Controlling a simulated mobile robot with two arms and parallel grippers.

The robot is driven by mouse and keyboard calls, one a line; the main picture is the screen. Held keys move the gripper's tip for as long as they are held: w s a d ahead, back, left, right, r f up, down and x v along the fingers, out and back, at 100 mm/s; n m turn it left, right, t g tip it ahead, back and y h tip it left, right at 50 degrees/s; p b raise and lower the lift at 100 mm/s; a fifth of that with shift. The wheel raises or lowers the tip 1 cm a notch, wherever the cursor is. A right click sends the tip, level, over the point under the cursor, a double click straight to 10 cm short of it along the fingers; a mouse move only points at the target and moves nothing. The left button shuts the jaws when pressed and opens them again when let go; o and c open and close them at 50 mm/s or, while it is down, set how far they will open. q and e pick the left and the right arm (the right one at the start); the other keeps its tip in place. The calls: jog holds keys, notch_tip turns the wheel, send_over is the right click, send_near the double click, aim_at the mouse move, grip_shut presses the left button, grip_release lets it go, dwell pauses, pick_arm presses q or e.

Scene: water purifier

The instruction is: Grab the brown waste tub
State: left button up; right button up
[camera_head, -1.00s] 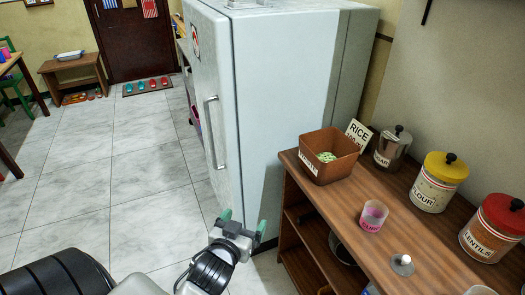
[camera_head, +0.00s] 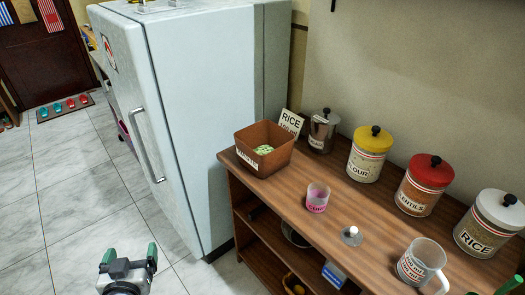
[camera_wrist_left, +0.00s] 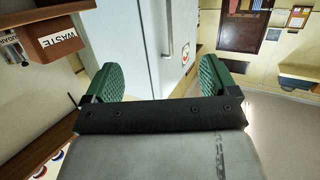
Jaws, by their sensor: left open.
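The brown waste tub (camera_head: 274,163) stands on the left end of the wooden shelf's top, with green scraps inside and a white label on its front. In the left wrist view the tub (camera_wrist_left: 75,27) is at the upper left, and its WASTE label appears upside down. My left gripper (camera_head: 127,258) is open and empty, low over the floor, left of the shelf and well apart from the tub. Its two green fingers show spread in the left wrist view (camera_wrist_left: 160,82). A green fingertip of my right gripper (camera_head: 509,285) shows at the bottom right corner; the rest is cut off.
The wooden shelf (camera_head: 330,220) also bears a pink-filled cup (camera_head: 317,197), a lid (camera_head: 351,236), a mug (camera_head: 421,265), a metal pot (camera_head: 322,131) and several canisters. The fridge (camera_head: 190,110) is left of the shelf.

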jog(key=shift+w+d, duration=0.15)
jog(key=shift+w, duration=0.15)
